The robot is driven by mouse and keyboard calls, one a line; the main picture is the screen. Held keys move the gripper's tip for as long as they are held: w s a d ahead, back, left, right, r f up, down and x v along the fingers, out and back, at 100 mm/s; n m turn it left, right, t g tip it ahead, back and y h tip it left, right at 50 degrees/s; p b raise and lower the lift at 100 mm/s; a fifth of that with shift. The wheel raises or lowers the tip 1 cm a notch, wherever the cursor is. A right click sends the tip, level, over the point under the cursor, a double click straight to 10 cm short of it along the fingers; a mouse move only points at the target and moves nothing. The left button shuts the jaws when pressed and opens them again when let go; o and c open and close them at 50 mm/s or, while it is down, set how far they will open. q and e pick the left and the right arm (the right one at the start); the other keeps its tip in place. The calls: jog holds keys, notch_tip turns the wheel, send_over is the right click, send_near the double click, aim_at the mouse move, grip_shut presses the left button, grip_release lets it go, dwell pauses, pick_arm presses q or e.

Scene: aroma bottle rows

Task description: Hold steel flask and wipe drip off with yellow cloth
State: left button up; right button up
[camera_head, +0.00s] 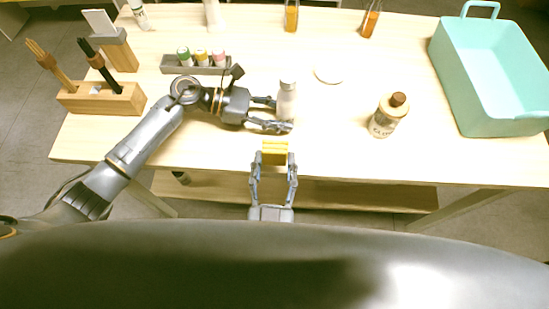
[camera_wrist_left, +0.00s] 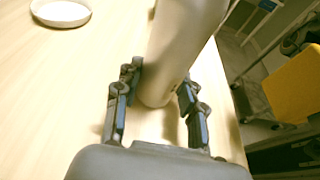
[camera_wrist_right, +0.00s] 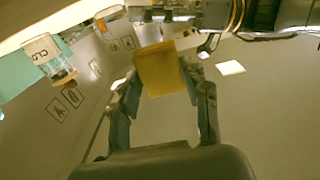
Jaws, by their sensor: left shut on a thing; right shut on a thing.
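The steel flask (camera_head: 287,101) is a pale grey cylinder near the table's front edge. My left gripper (camera_head: 277,114) is shut on it from the left, and the left wrist view shows the flask (camera_wrist_left: 178,45) between the two fingers. The flask looks upright on or just above the table; I cannot tell which. My right gripper (camera_head: 275,166) is shut on the yellow cloth (camera_head: 275,153), a folded block, in front of the table edge and apart from the flask. The cloth also shows in the right wrist view (camera_wrist_right: 162,70). I cannot make out a drip.
A white dish (camera_head: 329,74) and a brown-capped labelled bottle (camera_head: 388,115) stand right of the flask. A teal crate (camera_head: 490,127) is at far right. A grey rack (camera_head: 172,65) of small bottles and a wooden holder (camera_head: 124,102) are at left. Amber bottles (camera_head: 291,17) stand behind.

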pick_arm(q)
jog(key=o, duration=0.9)
jog(key=shift+o, duration=0.2)
jog(key=v, duration=1.2)
jog(key=shift+r, duration=0.15)
